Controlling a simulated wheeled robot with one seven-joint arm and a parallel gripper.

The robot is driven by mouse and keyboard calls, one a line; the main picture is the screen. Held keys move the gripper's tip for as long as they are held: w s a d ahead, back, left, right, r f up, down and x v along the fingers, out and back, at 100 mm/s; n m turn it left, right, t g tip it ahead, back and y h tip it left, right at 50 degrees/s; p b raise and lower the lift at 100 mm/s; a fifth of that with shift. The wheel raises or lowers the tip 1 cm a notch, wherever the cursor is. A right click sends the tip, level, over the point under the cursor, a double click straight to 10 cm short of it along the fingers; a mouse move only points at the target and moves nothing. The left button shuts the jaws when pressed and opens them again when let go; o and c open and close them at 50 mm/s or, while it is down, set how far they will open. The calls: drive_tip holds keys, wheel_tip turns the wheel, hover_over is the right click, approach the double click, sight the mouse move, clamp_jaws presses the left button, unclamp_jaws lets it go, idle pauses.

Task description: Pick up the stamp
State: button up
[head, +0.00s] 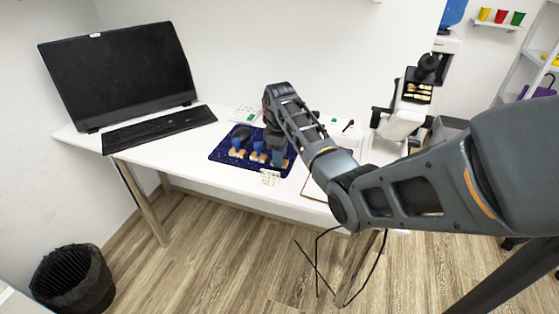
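Several stamps with dark handles and light wooden bases stand on a dark blue mat (222,152) on the white table. One stamp (239,144) is at the left of the group and a smaller stamp (258,154) is beside it. My gripper (279,158) points down over the right part of the mat, right at another wooden base (280,165). My own wrist and the small size hide the fingers there. I cannot tell whether they are open or shut, or whether they touch that stamp.
A black monitor (120,75) and keyboard (160,128) are at the left of the table (200,172). A small white and green item (245,114) lies behind the mat. A white microscope (405,112) stands to the right. A bin (72,280) is on the floor.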

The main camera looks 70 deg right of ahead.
drive_tip(key=c, duration=0.6)
drive_tip(key=shift+o, duration=0.2)
drive_tip(key=shift+r, duration=0.5)
drive_tip(key=r, duration=0.1)
drive_tip(key=s+r, duration=0.1)
drive_tip(key=r, duration=0.1)
drive_tip(key=shift+d+r, duration=0.15)
drive_tip(key=shift+r, duration=0.15)
drive_tip(key=s+d+r+p, duration=0.2)
drive_tip(key=s+r+p, duration=0.2)
drive_tip(key=s, duration=0.6)
wheel_tip(320, 180, up, 2)
drive_tip(key=shift+s+d+r, duration=0.2)
